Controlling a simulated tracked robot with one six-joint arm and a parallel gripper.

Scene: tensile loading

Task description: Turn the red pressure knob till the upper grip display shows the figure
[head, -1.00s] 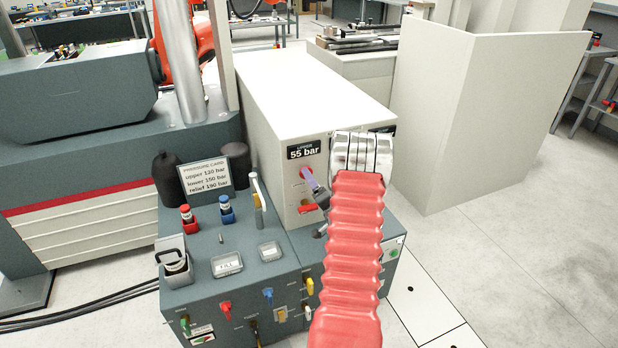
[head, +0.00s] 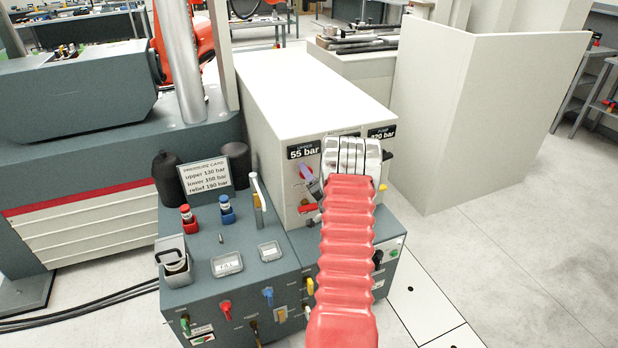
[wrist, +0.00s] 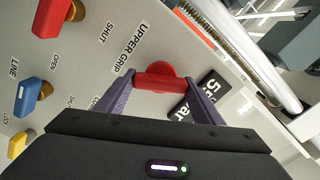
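The red pressure knob (wrist: 160,84), labelled UPPER GRIP, sits between the two purple fingers of my gripper (wrist: 165,90) in the wrist view. The fingers appear to touch both ends of its bar. In the head view my gripper (head: 307,177) is at the panel's left side and hides the knob. The upper grip display (head: 304,150) above it reads 55 bar. The same display (wrist: 185,109) is partly covered by a finger in the wrist view. The pressure card (head: 205,177) gives upper as 120 or 130 bar; the blurred print leaves this unclear.
The pump display (head: 382,133) is partly hidden by my arm. A red lever (wrist: 55,16), a blue lever (wrist: 30,97) and a yellow one (wrist: 17,145) stand on the panel near the knob. A grey bench (head: 215,243) with small fittings lies at lower left.

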